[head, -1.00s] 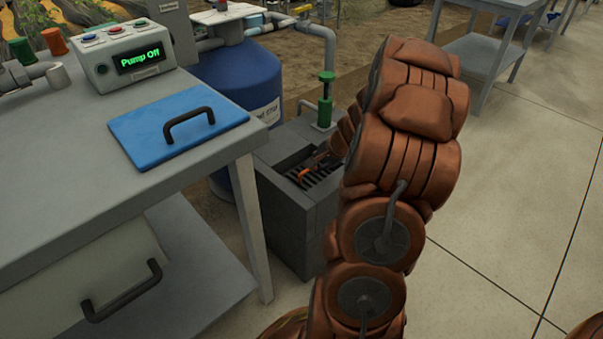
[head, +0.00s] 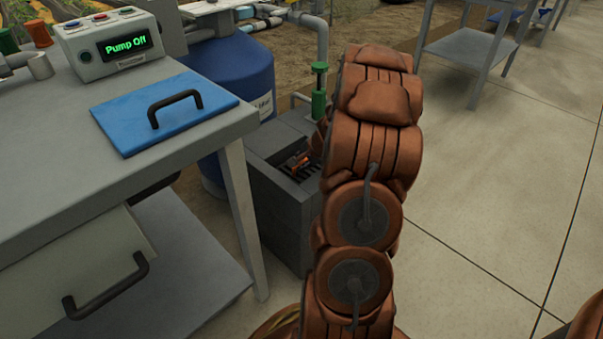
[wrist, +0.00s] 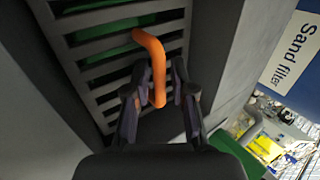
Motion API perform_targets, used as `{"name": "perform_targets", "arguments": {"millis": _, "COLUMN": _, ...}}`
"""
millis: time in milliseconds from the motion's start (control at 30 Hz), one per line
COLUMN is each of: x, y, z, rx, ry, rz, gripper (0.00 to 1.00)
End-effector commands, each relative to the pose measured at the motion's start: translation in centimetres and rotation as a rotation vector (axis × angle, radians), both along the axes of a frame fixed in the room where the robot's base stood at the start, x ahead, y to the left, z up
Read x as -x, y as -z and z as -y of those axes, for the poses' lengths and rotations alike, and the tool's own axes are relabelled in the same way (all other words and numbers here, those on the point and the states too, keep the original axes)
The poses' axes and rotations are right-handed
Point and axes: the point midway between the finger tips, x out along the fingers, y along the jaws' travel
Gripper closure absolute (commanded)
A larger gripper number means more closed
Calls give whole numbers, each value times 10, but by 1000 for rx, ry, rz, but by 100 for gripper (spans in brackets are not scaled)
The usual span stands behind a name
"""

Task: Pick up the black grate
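The black grate (wrist: 95,72) fills the upper left of the wrist view, its dark bars set inside a grey rim with green showing through the gaps. An orange handle (wrist: 152,55) rises from it. My gripper (wrist: 158,100) is open, with the handle's near end between its two fingers and a gap visible on at least one side. I cannot tell whether either finger touches it. In the head view the grate (head: 314,172) lies inside the grey block pit, partly hidden by my arm, with its orange handle (head: 297,160) showing.
The grey block pit (head: 282,210) stands beside the bench leg. A green-handled valve (head: 319,90) rises behind it. The blue sand filter tank (head: 236,85) is close by. A blue lid (head: 165,110) lies on the bench. Open floor (head: 480,220) lies to the right.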

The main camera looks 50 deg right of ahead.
Motion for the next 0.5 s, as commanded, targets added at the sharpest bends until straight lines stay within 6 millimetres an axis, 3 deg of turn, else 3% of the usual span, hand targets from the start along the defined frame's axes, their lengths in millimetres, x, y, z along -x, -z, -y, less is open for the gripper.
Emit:
{"name": "perform_targets", "arguments": {"millis": 267, "x": 0, "y": 0, "z": -1, "rx": 0, "ry": -1, "rz": -1, "gripper": 100}}
{"name": "perform_targets", "arguments": {"millis": 500, "x": 0, "y": 0, "z": -1, "rx": -1, "ry": -3, "rz": -1, "gripper": 100}}
